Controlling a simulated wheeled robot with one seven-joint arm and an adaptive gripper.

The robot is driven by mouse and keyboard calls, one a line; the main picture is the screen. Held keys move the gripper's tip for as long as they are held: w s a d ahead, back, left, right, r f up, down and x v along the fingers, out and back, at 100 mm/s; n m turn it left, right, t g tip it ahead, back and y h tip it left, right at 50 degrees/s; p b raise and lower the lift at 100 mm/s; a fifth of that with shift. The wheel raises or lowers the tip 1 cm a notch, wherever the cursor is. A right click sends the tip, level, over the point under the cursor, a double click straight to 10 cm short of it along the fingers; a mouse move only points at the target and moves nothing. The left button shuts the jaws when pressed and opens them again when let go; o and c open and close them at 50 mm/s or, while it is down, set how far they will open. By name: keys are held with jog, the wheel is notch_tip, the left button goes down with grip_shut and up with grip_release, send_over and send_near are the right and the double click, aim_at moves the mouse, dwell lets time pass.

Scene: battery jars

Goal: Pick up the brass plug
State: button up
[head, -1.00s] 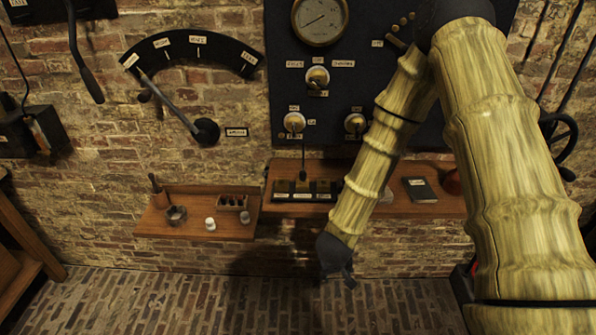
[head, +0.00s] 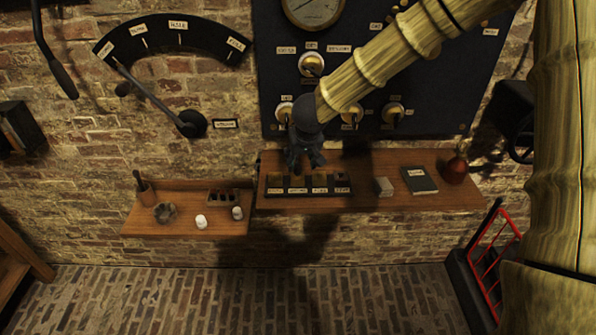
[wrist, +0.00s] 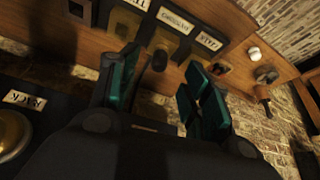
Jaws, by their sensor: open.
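My gripper (head: 305,167) is open and points down, just above the row of labelled jars (head: 318,193) on the middle shelf.
The dark panel (head: 420,105) with brass knobs rises right behind the shelf (head: 375,202). A lower left shelf (head: 185,226) holds a bowl (head: 165,212) and white pots.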

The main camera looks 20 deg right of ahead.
aim_at(298, 167)
jog(key=shift+w+p+x, duration=0.15)
jog(key=shift+w+x, duration=0.05)
jog(key=shift+x, duration=1.6)
jog(key=shift+w+p+x, duration=0.15)
jog(key=shift+w+x, duration=0.05)
jog(key=shift+x, duration=1.65)
jog(key=shift+r, duration=0.2)
grip_shut()
